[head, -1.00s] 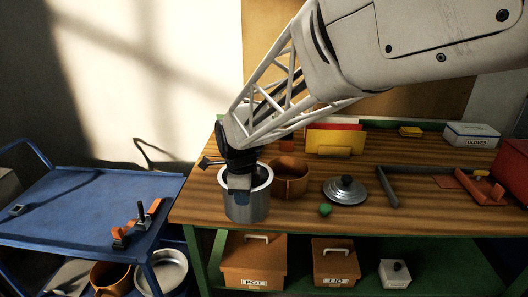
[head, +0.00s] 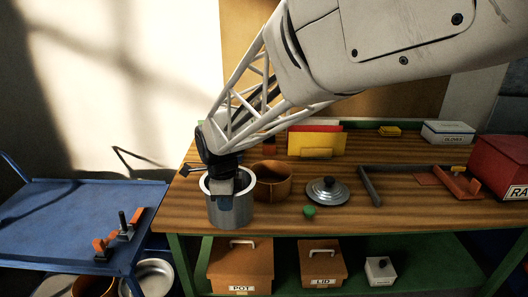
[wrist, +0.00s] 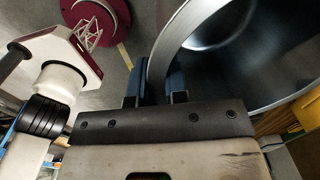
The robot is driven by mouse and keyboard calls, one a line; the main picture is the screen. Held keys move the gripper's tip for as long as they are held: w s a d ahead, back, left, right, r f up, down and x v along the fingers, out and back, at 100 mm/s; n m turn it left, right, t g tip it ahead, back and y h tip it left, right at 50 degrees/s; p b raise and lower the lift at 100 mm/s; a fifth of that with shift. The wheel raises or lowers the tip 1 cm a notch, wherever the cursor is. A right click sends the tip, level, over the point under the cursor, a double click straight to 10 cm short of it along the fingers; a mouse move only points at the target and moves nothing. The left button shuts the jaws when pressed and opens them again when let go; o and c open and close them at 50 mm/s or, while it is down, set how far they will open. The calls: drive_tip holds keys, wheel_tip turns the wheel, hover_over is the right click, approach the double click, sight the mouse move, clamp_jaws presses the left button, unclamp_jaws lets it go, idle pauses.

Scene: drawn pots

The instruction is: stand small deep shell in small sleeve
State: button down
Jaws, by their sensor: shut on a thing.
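A grey metal cylinder (head: 231,212), open at the top with a bright rim, is at the front left of the wooden bench; I take it as the small deep shell. My gripper (head: 225,194) is shut on its near wall, fingers over the rim. In the wrist view my gripper (wrist: 160,85) pinches the edge of the shell (wrist: 255,75), whose hollow inside opens to the right. I cannot tell whether its base touches the bench. A brown round open vessel (head: 272,183), probably the small sleeve, stands just behind right of it, partly covered by the shell.
A domed lid (head: 327,191) and green knob (head: 309,211) lie to the right. A dark bar (head: 370,187), red crate (head: 500,165) and file holder (head: 316,141) stand farther off. A blue cart (head: 70,215) is at left. Boxes marked POT (head: 241,268) and LID (head: 320,264) sit below.

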drive_tip(key=shift+a, duration=0.1)
drive_tip(key=w+a+r+n, duration=0.1)
drive_tip(key=w+a+n, duration=0.5)
drive_tip(key=a+n, duration=0.45)
drive_tip(key=w+a+r+n, duration=0.2)
drive_tip(key=w+a+n, duration=0.4)
drive_tip(key=a+n, duration=0.45)
drive_tip(key=w+d+r+m, duration=0.2)
drive_tip(key=d+m, duration=0.5)
drive_tip(key=d, duration=0.4)
drive_tip(key=w+d+r+m, duration=0.2)
drive_tip(key=d+m, duration=0.4)
drive_tip(key=d, duration=0.5)
drive_tip(key=w+d+r+m, duration=0.2)
drive_tip(key=d+r+m, duration=0.2)
drive_tip(key=d+m, duration=0.3)
drive_tip(key=d, duration=0.5)
drive_tip(key=shift+w+m, duration=0.3)
drive_tip(key=shift+w, duration=0.1)
